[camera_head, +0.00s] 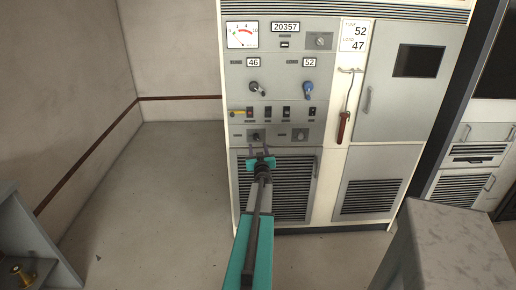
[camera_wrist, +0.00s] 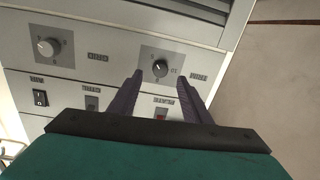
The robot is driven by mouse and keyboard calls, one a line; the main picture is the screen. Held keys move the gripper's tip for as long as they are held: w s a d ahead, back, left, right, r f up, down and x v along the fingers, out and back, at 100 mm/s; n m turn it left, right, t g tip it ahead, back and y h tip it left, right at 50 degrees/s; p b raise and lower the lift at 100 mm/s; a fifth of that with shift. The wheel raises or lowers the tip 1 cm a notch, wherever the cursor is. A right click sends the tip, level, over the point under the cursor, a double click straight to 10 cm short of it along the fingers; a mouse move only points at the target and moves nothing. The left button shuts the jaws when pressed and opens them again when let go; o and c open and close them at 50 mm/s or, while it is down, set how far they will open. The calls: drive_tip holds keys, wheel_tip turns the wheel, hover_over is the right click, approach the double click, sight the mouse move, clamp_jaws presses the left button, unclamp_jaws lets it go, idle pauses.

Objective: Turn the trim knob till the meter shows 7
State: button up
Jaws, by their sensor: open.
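The meter (camera_head: 242,36) is a white dial with a red needle at the top left of the grey rack; the needle leans left, and its exact reading is too small to tell. A small dark knob (camera_wrist: 160,68) on a grey square plate shows in the wrist view, between and just beyond the fingertips of my gripper (camera_wrist: 165,85). In the head view my gripper (camera_head: 258,152) is in front of the rack's lower knob row, at the left knob (camera_head: 256,136). My gripper is open, with no visible contact.
A lighter knob (camera_wrist: 47,47) sits left in the wrist view. Another knob (camera_head: 320,41) is beside the counter. Black and blue handles (camera_head: 308,90), switches (camera_head: 286,112) and a red-handled lever (camera_head: 343,126) are nearby.

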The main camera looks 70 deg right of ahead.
drive_tip(key=v, duration=0.9)
drive_tip(key=shift+a, duration=0.35)
idle(1.0)
drive_tip(key=shift+s, duration=0.15)
idle(0.4)
drive_tip(key=p+v, duration=0.7)
drive_tip(key=v, duration=0.6)
drive_tip(key=shift+a, duration=0.3)
idle(0.8)
drive_tip(key=shift+s, duration=0.1)
drive_tip(key=shift+a+f, duration=0.1)
